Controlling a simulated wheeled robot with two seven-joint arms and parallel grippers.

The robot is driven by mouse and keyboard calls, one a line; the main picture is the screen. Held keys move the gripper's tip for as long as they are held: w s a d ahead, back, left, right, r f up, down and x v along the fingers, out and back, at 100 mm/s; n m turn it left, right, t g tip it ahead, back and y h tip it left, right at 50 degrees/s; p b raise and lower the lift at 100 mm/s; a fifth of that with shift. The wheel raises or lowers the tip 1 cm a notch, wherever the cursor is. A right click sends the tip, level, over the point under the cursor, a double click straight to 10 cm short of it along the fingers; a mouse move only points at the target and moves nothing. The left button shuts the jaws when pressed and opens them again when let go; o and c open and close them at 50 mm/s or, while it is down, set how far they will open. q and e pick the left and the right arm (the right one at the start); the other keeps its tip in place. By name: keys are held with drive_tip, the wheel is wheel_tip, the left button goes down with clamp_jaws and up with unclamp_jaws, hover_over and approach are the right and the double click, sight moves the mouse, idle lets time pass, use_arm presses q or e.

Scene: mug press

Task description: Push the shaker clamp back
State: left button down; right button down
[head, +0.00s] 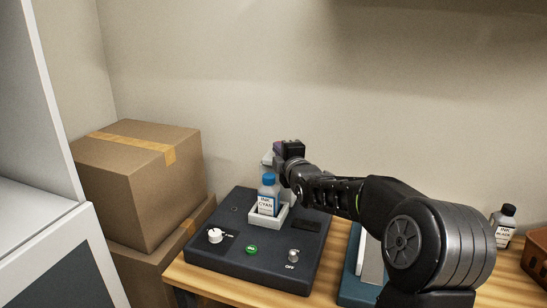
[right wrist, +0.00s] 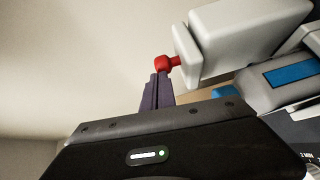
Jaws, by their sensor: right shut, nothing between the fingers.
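The dark shaker (head: 230,262) stands on the wooden table with a cyan ink bottle (head: 267,196) upright in its white holder (head: 262,221). The clamp is mostly hidden behind my right gripper; a pale part of it (head: 267,158) shows above the bottle. In the right wrist view the clamp is a white block (right wrist: 240,35) with a red knob (right wrist: 166,63) on its end. My right gripper (right wrist: 158,80) is shut and empty, its fingertips right at the red knob; I cannot tell whether they touch. My left gripper is not in view.
A white dial (head: 215,235), a green button (head: 251,249) and a small switch (head: 293,255) sit on the shaker's front. Cardboard boxes (head: 140,180) stand at left. A black ink bottle (head: 503,225) and a brown container (head: 537,255) are at right. The wall is close behind.

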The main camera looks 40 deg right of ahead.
drive_tip(key=b+v, duration=0.1)
drive_tip(key=v, duration=0.6)
drive_tip(key=shift+s+a+f, duration=0.2)
drive_tip(key=shift+a+f, duration=0.1)
